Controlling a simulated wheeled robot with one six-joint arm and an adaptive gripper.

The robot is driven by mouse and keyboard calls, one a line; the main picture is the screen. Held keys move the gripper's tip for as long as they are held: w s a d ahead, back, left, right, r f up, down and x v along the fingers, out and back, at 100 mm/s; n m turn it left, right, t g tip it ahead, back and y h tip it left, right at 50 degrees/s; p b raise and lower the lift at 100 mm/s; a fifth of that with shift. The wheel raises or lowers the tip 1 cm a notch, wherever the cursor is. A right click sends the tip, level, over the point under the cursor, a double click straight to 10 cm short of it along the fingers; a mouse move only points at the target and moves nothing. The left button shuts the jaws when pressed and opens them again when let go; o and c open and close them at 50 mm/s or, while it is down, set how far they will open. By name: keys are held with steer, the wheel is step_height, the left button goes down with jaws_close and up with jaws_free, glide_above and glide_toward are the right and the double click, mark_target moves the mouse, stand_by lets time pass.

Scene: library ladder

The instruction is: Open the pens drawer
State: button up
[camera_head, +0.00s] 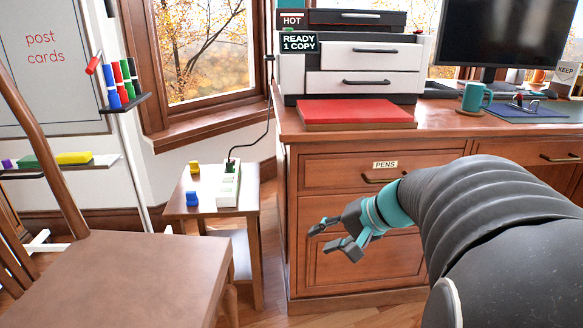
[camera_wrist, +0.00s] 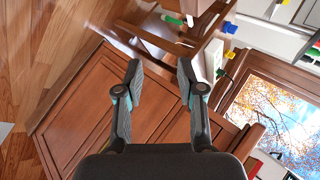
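The pens drawer (camera_head: 335,172) is the top drawer on the left side of the wooden desk and carries a white "PENS" label (camera_head: 385,165). It looks shut. Its dark bar handle (camera_head: 382,180) shows just above my wrist. My gripper (camera_head: 332,236) hangs in front of the lower drawer fronts, below and left of the handle and apart from it. In the wrist view my gripper (camera_wrist: 159,72) has its two fingers spread with nothing between them. The desk's wooden panels (camera_wrist: 85,95) lie beyond the fingers there, and I cannot make out the handle in that view.
A wooden chair (camera_head: 150,265) stands at the front left. A small side table (camera_head: 215,208) with a white power strip (camera_head: 229,184) stands left of the desk. A printer (camera_head: 350,70) and a red book (camera_head: 355,113) are on the desktop. Some floor is bare before the desk.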

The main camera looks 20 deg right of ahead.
steer(key=w+d+r+m+t, duration=0.1)
steer(key=w+d+m+t, duration=0.15)
steer(key=d, duration=0.55)
steer(key=w+d+r+m+t, duration=0.1)
steer(key=w+d+m+t, duration=0.15)
steer(key=d, duration=0.55)
steer(key=m+t+h, duration=0.3)
steer(key=t, duration=0.1)
glide_toward(390, 182)
steer(key=x, duration=1)
steer(key=shift+w+p, duration=0.3)
steer(key=shift+w, duration=0.1)
jaws_close()
